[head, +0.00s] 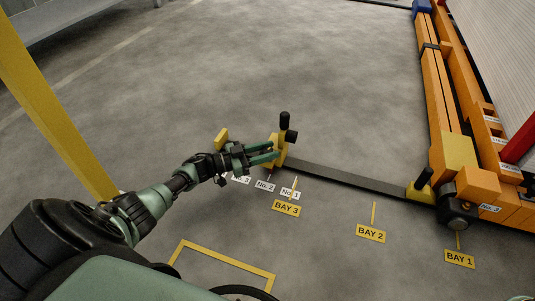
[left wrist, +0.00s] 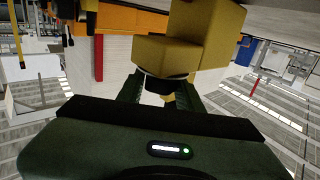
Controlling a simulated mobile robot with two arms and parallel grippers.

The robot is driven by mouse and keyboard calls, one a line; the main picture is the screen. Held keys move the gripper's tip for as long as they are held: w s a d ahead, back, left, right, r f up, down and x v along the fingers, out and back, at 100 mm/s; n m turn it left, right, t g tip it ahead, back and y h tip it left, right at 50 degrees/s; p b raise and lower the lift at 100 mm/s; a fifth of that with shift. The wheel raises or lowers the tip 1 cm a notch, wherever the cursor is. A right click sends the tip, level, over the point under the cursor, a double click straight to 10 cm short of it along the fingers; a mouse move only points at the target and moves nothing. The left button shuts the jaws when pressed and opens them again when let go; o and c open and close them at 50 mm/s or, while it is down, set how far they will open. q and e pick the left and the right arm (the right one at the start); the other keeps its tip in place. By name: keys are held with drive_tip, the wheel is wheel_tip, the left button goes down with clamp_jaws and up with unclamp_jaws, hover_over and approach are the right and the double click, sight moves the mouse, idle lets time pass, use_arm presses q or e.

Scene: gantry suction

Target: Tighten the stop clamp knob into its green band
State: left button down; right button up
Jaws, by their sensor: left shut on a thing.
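The stop clamp is a yellow block (head: 273,146) at the left end of a dark floor rail, with a black upright post (head: 285,121) and a short black piece on its right side. My left gripper (head: 277,153) reaches it from the left. In the left wrist view, the left gripper's fingers (left wrist: 160,95) are shut on a round black knob (left wrist: 162,84) under the clamp's yellow body (left wrist: 190,40). The knob is mostly hidden by the fingers in the head view. I cannot make out a green band or pointer. My right gripper is not in view.
The dark rail (head: 350,177) runs right to another yellow stop (head: 420,192) beside the orange gantry beam (head: 440,90). Yellow signs BAY 3 (head: 286,208), BAY 2 (head: 371,233) and BAY 1 (head: 459,259) stand in front. A yellow post (head: 55,105) rises at left. The floor behind is clear.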

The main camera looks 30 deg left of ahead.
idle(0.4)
use_arm(q)
drive_tip(key=c, duration=0.9)
unclamp_jaws()
drive_tip(key=shift+c, duration=0.2)
drive_tip(key=shift+s, duration=0.1)
drive_tip(key=shift+s+a+p, duration=0.2)
drive_tip(key=shift+s+p, duration=0.05)
drive_tip(key=shift+p, duration=0.05)
drive_tip(key=p+v, duration=0.2)
drive_tip(key=v, duration=0.5)
drive_tip(key=shift+p, duration=0.3)
